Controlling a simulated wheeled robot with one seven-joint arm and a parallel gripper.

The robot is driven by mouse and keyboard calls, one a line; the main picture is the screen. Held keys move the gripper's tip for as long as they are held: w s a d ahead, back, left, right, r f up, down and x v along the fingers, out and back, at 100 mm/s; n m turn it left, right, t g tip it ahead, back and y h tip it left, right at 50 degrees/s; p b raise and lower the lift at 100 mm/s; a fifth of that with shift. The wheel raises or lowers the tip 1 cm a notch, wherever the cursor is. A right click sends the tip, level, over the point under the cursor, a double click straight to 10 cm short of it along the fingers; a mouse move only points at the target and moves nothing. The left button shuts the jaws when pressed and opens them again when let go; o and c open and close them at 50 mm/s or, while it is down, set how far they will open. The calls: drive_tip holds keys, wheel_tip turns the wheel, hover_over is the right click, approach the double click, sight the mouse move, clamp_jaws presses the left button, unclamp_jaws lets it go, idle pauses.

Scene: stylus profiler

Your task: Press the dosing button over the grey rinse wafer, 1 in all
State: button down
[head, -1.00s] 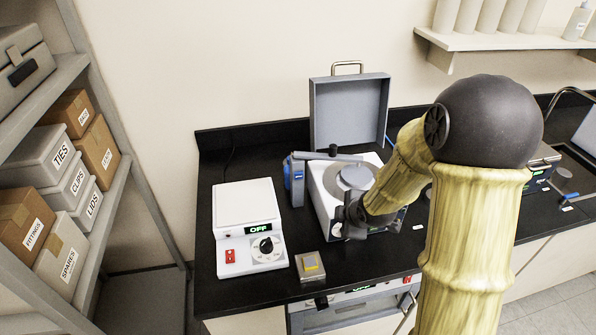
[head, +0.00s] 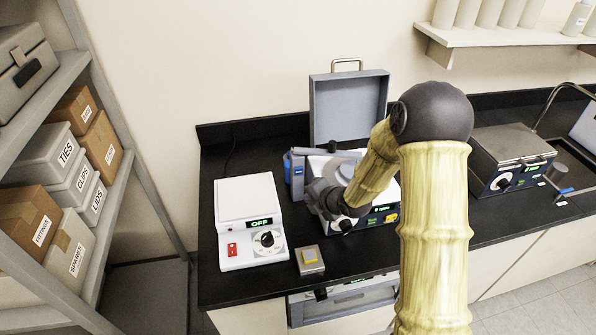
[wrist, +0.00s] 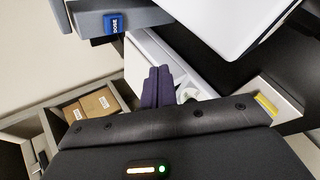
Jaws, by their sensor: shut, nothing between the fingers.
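The blue button marked DOSE (wrist: 114,23) shows at the top of the wrist view, on a grey housing (wrist: 90,22). In the head view a blue-fronted upright unit (head: 297,178) with a grey arm stands at the left of the open-lidded instrument (head: 348,107). My gripper (wrist: 157,72) is shut and empty, its dark purple fingers together. In the wrist view the fingertips are apart from the DOSE button, below and right of it in the picture. My arm hides most of the instrument's stage in the head view, and I cannot make out the grey rinse wafer.
A white device (head: 246,205) reading OFF stands left of the instrument. A grey-topped device (head: 512,155) stands at the right. Shelves with boxes (head: 65,155) are at the left.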

sight(299, 172)
drive_tip(key=w+a+p, duration=0.2)
drive_tip(key=w+p, duration=0.1)
drive_tip(key=w, duration=0.4)
drive_tip(key=shift+w+a, duration=0.15)
drive_tip(key=shift+w, duration=0.25)
drive_tip(key=shift+s, duration=0.1)
drive_tip(key=shift+d, duration=0.2)
drive_tip(key=shift+a, duration=0.15)
idle(0.4)
idle(0.9)
drive_tip(key=shift+w+a, duration=0.1)
drive_tip(key=shift+w, duration=0.35)
